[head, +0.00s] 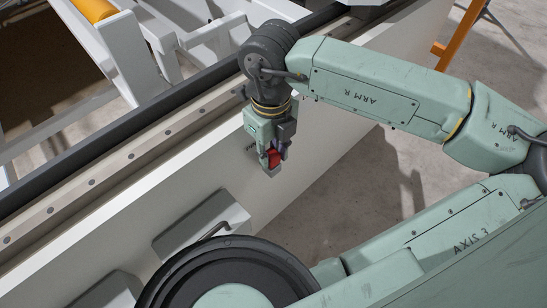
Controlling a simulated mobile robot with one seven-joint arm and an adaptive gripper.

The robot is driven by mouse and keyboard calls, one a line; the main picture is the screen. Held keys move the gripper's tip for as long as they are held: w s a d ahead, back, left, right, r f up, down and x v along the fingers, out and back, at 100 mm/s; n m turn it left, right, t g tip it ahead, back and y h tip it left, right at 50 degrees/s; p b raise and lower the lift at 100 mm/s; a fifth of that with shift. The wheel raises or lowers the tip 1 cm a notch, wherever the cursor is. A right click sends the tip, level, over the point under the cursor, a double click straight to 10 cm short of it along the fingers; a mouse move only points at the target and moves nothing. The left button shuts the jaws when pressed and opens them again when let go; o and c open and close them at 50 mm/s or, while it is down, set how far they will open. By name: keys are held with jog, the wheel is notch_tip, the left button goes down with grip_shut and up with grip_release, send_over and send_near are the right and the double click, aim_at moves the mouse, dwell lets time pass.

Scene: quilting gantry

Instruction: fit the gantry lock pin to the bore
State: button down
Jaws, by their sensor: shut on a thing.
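My gripper (269,166) points down beside the white side face of the gantry beam. It is shut on a small red piece (274,158), which I take to be the gantry lock pin. Only part of the red piece shows between the fingers, and its lower end is hidden. A small purple patch shows just above it at the fingers. I cannot make out the bore; the arm and gripper cover part of the beam face. I cannot tell whether the piece touches the beam.
The long beam (120,210) runs diagonally, with a bolted rail (95,190) along its top. A grey box (201,224) with a dark bent handle projects from its face. A white frame with an orange roller (94,10) stands behind. Bare concrete floor (345,180) lies right of the gripper.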

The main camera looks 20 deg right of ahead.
aim_at(272, 154)
jog(key=shift+r+p, duration=0.7)
jog(key=shift+r, duration=1.15)
